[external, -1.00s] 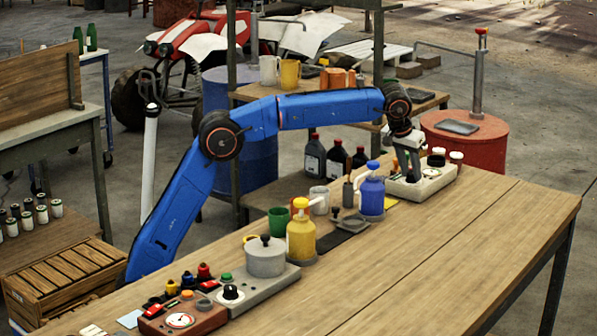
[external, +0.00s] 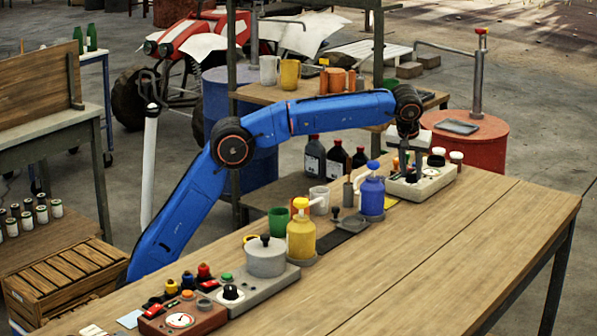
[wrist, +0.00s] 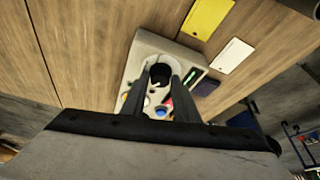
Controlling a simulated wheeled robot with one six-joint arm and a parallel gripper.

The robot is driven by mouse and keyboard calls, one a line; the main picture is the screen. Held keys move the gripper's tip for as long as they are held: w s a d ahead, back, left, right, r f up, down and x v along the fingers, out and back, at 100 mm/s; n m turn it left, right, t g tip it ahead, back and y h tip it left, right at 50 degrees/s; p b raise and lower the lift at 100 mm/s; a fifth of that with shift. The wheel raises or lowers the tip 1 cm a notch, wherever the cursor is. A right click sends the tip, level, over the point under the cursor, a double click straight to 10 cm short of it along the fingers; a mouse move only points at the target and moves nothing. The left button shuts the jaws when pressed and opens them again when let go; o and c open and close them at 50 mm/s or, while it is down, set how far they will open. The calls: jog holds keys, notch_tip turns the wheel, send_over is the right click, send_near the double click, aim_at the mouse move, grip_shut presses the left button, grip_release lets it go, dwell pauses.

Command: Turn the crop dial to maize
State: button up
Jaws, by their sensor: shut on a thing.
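A beige box with a gauge and controls (external: 432,187) sits at the far right end of the long workbench. The wrist view shows its pale casing (wrist: 146,52) from above. My gripper (external: 408,170) points down onto this box. In the wrist view my gripper's two dark fingers (wrist: 164,72) stand on either side of a dark round knob (wrist: 160,74) and are shut on it. The knob's markings and pointer are hidden or too small to read, so I cannot tell its setting.
A blue pump bottle (external: 372,194) and a yellow one (external: 301,238) stand on the bench to the left. A red box with a gauge (external: 182,320) is at the near left. The bench's front right is clear.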

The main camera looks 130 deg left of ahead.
jog(key=o, duration=1)
jog(key=shift+o, duration=0.2)
jog(key=v, duration=1.7)
jog(key=shift+r, duration=0.15)
